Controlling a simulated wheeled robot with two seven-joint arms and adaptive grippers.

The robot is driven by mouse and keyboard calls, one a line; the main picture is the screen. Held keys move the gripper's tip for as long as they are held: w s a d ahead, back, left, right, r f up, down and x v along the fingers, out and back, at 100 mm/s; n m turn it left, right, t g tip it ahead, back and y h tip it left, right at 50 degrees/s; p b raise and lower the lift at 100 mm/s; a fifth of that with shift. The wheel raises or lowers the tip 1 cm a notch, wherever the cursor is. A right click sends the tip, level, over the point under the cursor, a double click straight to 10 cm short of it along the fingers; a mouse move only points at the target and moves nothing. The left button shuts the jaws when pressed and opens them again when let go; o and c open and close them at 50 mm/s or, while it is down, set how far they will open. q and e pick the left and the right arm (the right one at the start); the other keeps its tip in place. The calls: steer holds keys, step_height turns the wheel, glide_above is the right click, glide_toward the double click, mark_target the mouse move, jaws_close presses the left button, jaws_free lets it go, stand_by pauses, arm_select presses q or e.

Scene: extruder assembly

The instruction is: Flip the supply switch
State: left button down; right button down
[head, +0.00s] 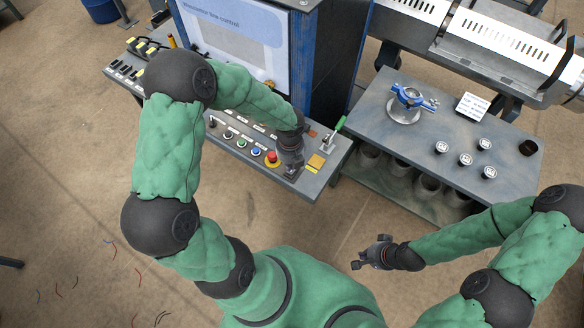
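The control console (335,171) runs along the front of the blue machine. A lever with a green handle (335,131) stands tilted near its right end. A row of small buttons and knobs, including a black one (213,122), lies further left; I cannot tell which control is the supply switch. My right gripper (366,254) is open and empty over the floor.
A blue-framed screen (235,40) stands behind the console. The grey table (390,120) at right holds a blue clamp (408,96), a small sign (471,106), several white-topped cylinders and a dark cup (527,148).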

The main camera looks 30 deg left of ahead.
arm_select(q)
steer(key=shift+f+b, duration=0.7)
steer(key=shift+f, duration=0.5)
stand_by(0.8)
steer(key=shift+r, duration=0.1)
step_height(320, 180, up, 7)
steer(key=p, duration=0.7)
steer(key=shift+p, duration=0.3)
stand_by(0.5)
